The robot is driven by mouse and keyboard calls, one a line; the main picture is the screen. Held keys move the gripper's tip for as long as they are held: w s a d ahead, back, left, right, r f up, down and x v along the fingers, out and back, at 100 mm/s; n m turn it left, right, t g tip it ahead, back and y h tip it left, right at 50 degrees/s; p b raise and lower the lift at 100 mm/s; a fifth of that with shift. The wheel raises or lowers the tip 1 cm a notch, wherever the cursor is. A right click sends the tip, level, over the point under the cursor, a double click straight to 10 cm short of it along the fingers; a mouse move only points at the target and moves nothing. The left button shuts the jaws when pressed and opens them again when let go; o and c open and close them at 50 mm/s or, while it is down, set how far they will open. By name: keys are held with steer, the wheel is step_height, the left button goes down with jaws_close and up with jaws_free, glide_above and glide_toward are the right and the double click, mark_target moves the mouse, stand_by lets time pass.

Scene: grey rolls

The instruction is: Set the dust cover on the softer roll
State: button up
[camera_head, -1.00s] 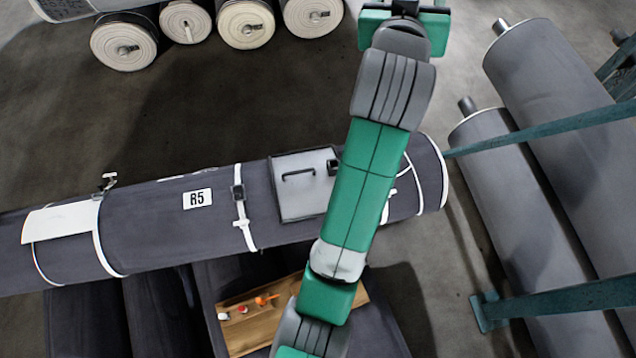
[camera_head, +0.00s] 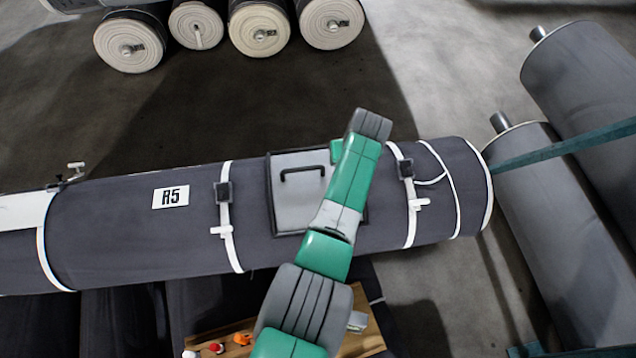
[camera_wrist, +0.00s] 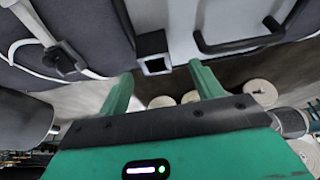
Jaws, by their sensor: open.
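A grey square panel with a black handle (camera_head: 300,195) rests on the dark roll labelled R5 (camera_head: 110,225); it may be the dust cover, but I cannot be sure. In the wrist view the panel (camera_wrist: 222,14) is close, with its black handle (camera_wrist: 240,42) and a dark square socket at its edge. My gripper (camera_wrist: 162,86) is open, its green fingers apart near that socket, with nothing held. In the head view my arm hides most of the gripper and the panel's right side. Which roll is softer does not show.
Several rolls with beige ends (camera_head: 258,30) lie at the back left. White straps (camera_head: 229,215) with black buckles circle the R5 roll. A wooden tray (camera_head: 362,342) holds small items in front.

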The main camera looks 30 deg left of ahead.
steer(key=b+x, duration=0.1)
steer(key=b, duration=0.1)
steer(key=b+x, duration=0.3)
steer(key=b, duration=0.1)
steer(key=shift+w+d+f+b, duration=0.25)
steer(key=shift+w+f+b, duration=0.05)
steer(key=shift+f, duration=0.1)
steer(key=shift+w+a+f+b, duration=0.15)
steer(key=shift+f+b, duration=0.15)
steer(key=shift+b, duration=0.55)
steer(key=shift+r, duration=0.15)
jaws_close()
